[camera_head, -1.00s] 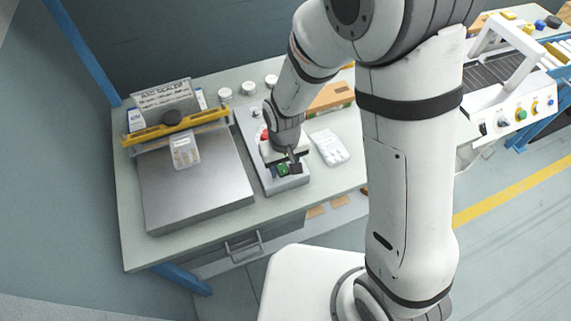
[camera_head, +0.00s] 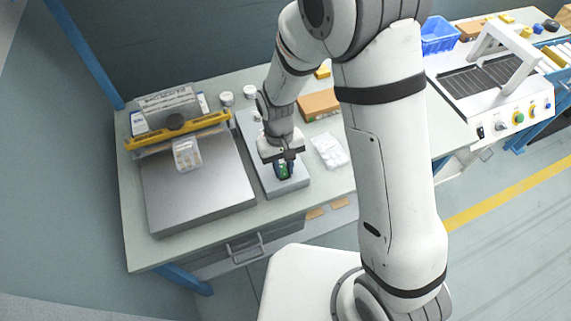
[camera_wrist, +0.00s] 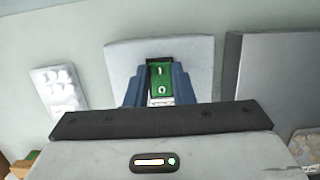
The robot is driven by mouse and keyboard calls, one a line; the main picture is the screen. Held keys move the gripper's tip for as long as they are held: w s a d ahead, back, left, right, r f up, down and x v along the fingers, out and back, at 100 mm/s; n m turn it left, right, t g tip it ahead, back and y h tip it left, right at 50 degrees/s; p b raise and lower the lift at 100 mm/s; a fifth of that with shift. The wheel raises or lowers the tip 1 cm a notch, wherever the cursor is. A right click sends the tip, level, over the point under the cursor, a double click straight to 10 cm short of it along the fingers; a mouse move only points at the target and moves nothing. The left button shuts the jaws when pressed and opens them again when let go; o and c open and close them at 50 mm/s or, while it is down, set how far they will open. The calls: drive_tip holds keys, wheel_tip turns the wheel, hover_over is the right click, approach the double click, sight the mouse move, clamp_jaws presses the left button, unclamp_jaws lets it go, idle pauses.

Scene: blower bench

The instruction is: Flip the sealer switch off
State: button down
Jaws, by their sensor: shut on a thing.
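The sealer switch (camera_head: 283,171) is a green rocker on the grey control box (camera_head: 262,178), to the right of the bag sealer (camera_head: 197,185). In the wrist view the green switch (camera_wrist: 160,77) shows a white I above a white O. I cannot tell which half is pressed in. My gripper (camera_head: 284,166) points down over the front of the box. In the wrist view, my gripper's fingers (camera_wrist: 159,90) stand on either side of the switch, shut on it. The switch's lower end is partly hidden by my gripper.
The sealer's yellow bar (camera_head: 205,127) and sign (camera_head: 166,100) stand at the left. A clear pack (camera_head: 329,150) lies right of the box. A cardboard box (camera_head: 319,104) and white jars (camera_head: 227,98) stand behind. The bench's front left corner is clear.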

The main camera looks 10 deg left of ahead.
sight(281, 166)
drive_tip(key=shift+w+r+g, duration=0.1)
drive_tip(key=shift+w+g, duration=0.05)
drive_tip(key=shift+g, duration=0.15)
drive_tip(key=c, duration=1.2)
unclamp_jaws()
drive_tip(key=shift+c, duration=0.2)
drive_tip(key=b+v, duration=0.1)
drive_tip(key=v, duration=0.6)
drive_tip(key=shift+r, duration=0.35)
drive_tip(key=shift+a, duration=0.15)
